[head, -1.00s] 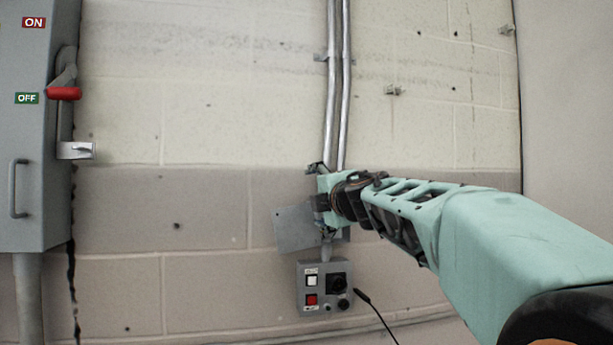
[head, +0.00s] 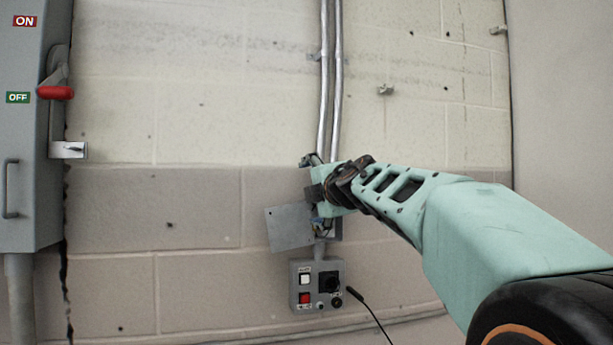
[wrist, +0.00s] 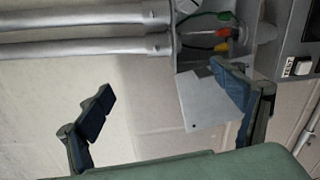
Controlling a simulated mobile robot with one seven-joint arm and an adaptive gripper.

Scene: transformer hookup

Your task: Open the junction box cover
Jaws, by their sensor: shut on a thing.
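The junction box (head: 335,229) is on the wall at the end of two metal conduits, partly hidden by my gripper in the head view. Its grey cover (head: 288,226) is swung out to the left. In the wrist view, the cover (wrist: 204,100) hangs off the open box (wrist: 262,34), and red, yellow and green connectors on wires show inside. My gripper (head: 319,196) is at the cover. The right finger overlaps the cover's edge; the left finger shows no visible contact.
A grey control box (head: 317,286) with white and red buttons sits just below, with a black cable (head: 372,312) beside it. A switch cabinet (head: 25,130) with a red-handled lever (head: 55,93) stands at left. The wall between is clear.

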